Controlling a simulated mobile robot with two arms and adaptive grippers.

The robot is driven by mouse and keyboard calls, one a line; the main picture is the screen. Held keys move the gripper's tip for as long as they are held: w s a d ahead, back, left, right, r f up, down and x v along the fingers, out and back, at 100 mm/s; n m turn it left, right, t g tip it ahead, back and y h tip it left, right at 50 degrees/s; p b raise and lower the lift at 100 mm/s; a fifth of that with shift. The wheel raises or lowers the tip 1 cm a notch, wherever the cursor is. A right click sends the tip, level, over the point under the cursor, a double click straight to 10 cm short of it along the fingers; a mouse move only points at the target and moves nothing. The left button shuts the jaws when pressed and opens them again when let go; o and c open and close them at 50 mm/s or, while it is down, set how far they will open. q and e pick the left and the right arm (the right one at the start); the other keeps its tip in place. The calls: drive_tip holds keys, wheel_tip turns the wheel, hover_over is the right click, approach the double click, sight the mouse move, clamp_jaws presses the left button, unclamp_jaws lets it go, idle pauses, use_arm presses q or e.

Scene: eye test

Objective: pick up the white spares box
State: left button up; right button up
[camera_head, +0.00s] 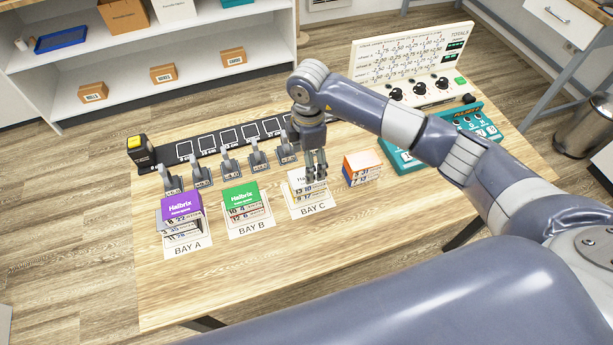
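A white-topped box (299,184) sits at Bay C, on top of a stack with printed numbers. Its label is partly hidden by my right gripper (316,176); I cannot read whether it says spares. My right arm comes in from the right and its fingers point down over this box. The fingertips overlap the box's top in the picture; I cannot tell whether they touch it or how far apart they are. My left gripper is not in view.
A purple box (181,206) tops the Bay A stack and a green box (241,198) the Bay B stack. An orange-and-white box (362,168) stands right of Bay C. Grey clamp-like devices (230,162) line the back. The table's front left (200,290) is clear.

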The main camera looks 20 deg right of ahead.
drive_tip(key=shift+f, duration=0.4)
drive_tip(key=f, duration=0.1)
drive_tip(key=f+p, duration=0.1)
drive_tip(key=f, duration=0.1)
drive_tip(key=f+p, duration=0.1)
drive_tip(key=f, duration=0.1)
drive_tip(key=shift+s+a, duration=0.35)
drive_tip(key=shift+s, duration=0.05)
drive_tip(key=shift+f, duration=0.25)
drive_tip(key=c, duration=1.2)
